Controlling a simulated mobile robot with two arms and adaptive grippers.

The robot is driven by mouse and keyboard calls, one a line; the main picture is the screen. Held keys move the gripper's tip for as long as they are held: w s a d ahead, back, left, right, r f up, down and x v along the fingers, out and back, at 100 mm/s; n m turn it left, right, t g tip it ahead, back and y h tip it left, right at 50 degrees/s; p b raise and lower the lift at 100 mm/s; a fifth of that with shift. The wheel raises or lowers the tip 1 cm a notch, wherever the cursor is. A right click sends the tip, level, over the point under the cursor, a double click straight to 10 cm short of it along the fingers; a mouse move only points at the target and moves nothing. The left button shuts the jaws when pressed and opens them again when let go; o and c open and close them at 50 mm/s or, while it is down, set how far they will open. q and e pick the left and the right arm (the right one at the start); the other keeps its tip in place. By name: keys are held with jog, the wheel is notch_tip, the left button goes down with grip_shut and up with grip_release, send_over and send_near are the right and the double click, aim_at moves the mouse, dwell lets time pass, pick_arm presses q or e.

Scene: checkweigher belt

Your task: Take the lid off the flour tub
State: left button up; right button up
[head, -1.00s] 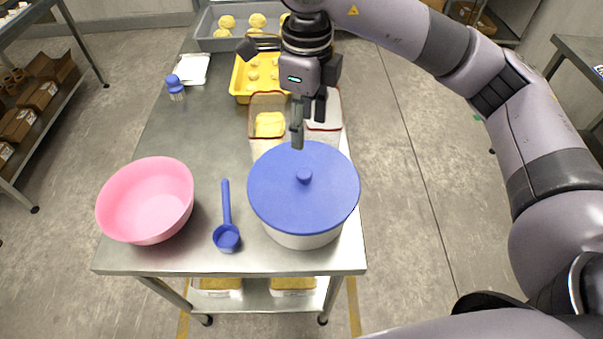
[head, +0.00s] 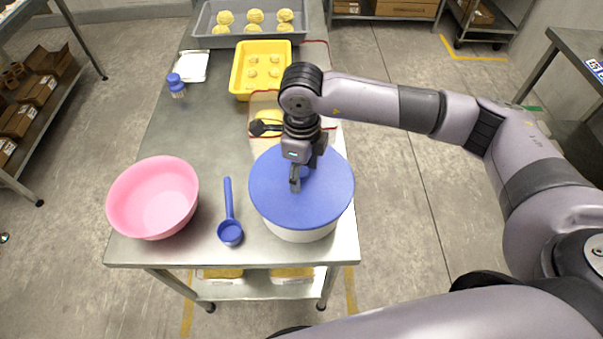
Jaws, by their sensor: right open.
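The flour tub (head: 300,234) is a round white tub near the front right corner of the steel table. Its blue lid (head: 318,205) sits on top of it. My right gripper (head: 296,182) is open, pointing down over the lid's middle. The lid's knob is hidden behind the gripper, and I cannot tell whether the fingers touch the lid. My left gripper is not in view.
Behind are a yellow tray (head: 242,78), a grey tray with dough balls (head: 205,41), a blue-capped shaker (head: 176,86) and a white sheet (head: 194,66).

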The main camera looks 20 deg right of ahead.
jog(key=shift+c, duration=0.3)
grip_shut()
dwell(0.4)
